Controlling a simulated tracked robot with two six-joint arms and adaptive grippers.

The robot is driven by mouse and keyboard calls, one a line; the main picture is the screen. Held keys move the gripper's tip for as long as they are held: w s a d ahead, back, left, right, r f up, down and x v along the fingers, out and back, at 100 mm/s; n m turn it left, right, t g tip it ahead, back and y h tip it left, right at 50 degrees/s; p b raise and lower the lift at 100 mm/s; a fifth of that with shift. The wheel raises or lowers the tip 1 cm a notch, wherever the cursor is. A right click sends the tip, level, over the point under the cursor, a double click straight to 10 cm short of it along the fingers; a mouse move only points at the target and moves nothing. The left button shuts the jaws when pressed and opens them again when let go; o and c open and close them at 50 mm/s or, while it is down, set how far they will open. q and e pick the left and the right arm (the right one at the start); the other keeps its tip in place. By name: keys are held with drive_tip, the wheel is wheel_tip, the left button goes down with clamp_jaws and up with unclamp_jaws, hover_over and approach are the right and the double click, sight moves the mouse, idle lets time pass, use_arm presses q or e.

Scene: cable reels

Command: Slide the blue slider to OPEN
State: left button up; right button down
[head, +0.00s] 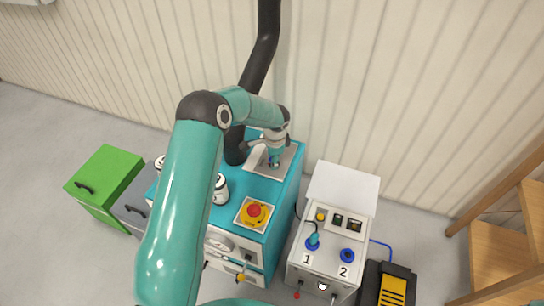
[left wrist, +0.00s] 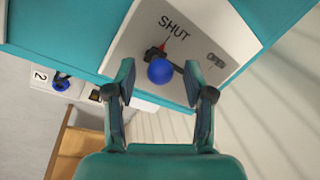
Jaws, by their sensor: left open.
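The blue slider knob (left wrist: 160,71) is round and sits on a grey-white plate (left wrist: 222,28) on the teal cabinet. A red pointer (left wrist: 162,47) beside the knob is on the side of the word SHUT; the word OPEN is farther right, near the end of a dark slot. My left gripper (left wrist: 158,78) is open, with one finger on each side of the knob in the left wrist view. I cannot tell whether the fingers touch it. In the head view the left gripper (head: 273,158) is over the plate (head: 258,168), largely hiding the slider. My right gripper is not in view.
The teal cabinet (head: 285,205) also carries a red button on a yellow base (head: 254,212) and white canisters (head: 220,189). A white box (head: 325,262) with blue sockets stands to the right. A ribbed wall (head: 400,90) is behind; wooden steps (head: 500,250) are far right.

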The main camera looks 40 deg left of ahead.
use_arm(q)
drive_tip(key=shift+f, duration=0.15)
clamp_jaws()
idle(0.4)
